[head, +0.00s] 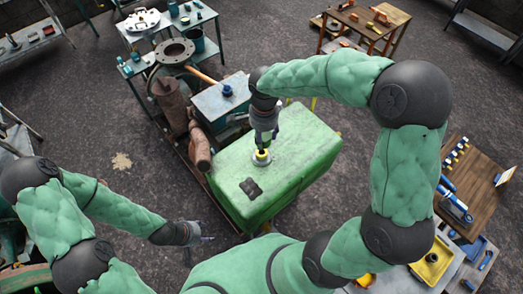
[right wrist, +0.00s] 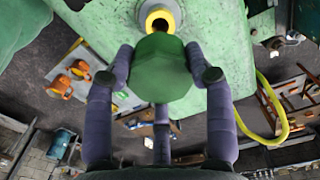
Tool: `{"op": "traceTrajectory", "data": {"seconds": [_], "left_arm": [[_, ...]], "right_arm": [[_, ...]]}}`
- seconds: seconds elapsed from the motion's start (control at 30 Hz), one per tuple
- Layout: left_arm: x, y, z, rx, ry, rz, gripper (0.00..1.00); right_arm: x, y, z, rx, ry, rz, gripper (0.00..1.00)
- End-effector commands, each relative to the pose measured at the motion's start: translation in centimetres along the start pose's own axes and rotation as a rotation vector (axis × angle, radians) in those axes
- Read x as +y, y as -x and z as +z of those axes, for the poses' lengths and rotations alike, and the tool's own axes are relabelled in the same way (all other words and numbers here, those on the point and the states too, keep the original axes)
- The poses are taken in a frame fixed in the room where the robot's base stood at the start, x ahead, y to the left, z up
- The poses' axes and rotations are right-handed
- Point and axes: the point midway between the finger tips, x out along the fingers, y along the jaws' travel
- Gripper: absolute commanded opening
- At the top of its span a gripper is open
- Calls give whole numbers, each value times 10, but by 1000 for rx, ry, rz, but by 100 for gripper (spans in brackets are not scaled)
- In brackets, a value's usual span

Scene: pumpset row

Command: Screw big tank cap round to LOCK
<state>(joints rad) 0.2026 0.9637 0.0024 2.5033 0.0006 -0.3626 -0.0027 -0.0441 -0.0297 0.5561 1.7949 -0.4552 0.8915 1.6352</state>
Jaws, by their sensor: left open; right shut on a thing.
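The big green tank (head: 290,165) lies in the middle of the head view. A yellow-rimmed filler neck (head: 261,158) stands on its top, with my right gripper (head: 264,136) just above it. In the right wrist view, my right gripper's fingers are shut around a green, many-sided cap (right wrist: 162,70). The yellow neck (right wrist: 158,18) shows past the cap's upper edge, its pale inside and dark hole partly visible. The cap appears off to one side of the neck; I cannot tell if they touch. No LOCK mark is readable. My left gripper (head: 203,235) is open and empty, left of the tank.
A blue box with a blue cap (head: 227,91) and brown rusty pipework (head: 172,105) stand behind and left of the tank. Side tables with tools, such as the wooden one (head: 470,180), stand around.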

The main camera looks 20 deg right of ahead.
Motion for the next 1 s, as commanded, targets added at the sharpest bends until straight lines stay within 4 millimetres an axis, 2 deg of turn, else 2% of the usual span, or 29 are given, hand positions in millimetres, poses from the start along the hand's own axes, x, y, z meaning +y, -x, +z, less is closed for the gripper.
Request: {"op": "traceTrajectory", "data": {"seconds": [0.57,0.77,1.0], "left_arm": [[0,-1,0,0,0,0,57],[-3,-9,0,0,0,0,57],[-10,-28,-1,0,0,0,57]], "right_arm": [[-3,1,5,0,0,0,20],[-3,-9,5,0,0,0,20],[-3,-32,5,0,0,0,20]]}}
